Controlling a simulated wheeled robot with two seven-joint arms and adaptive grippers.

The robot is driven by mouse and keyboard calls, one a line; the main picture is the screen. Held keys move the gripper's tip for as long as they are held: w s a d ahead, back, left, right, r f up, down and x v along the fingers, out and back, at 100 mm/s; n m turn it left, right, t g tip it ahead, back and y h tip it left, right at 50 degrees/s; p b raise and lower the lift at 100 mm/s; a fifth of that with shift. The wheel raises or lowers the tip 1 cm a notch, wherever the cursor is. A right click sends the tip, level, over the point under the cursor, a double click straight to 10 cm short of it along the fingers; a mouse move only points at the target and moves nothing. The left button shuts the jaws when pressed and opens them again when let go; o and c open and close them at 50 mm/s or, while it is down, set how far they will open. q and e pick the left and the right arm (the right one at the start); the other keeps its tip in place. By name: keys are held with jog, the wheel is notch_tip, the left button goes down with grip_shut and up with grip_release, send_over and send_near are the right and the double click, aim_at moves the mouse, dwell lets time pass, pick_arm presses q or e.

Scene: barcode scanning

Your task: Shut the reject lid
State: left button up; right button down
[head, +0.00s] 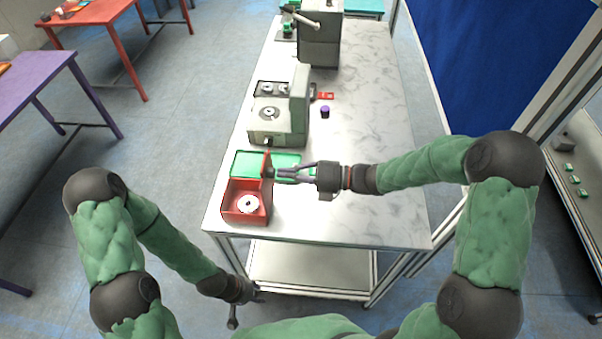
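The red reject box (232,203) stands at the front left of the marble-topped table, with a pale round disc (248,204) inside. Its red lid (267,164) stands raised and nearly edge-on at the box's back right, so the box is open. My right gripper (280,173) reaches in from the right, its fingers drawn together. Its fingertips are at the lid's right side; I cannot tell whether they touch it. My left gripper (233,316) hangs low, below the table's front edge and away from the box; its fingers are too small to read.
A green tray (242,161) lies behind the box. Behind it is a grey machine (299,105) with round parts. A purple-capped item (325,112) and a red item (326,96) lie nearby. The table's right side (385,120) is clear.

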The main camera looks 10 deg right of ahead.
jog(key=shift+w+a, duration=0.1)
jog(key=shift+a, duration=0.1)
pick_arm(q)
jog(key=shift+r, duration=0.15)
pick_arm(e)
jog(key=shift+a+r, duration=0.1)
jog(key=shift+r, duration=0.05)
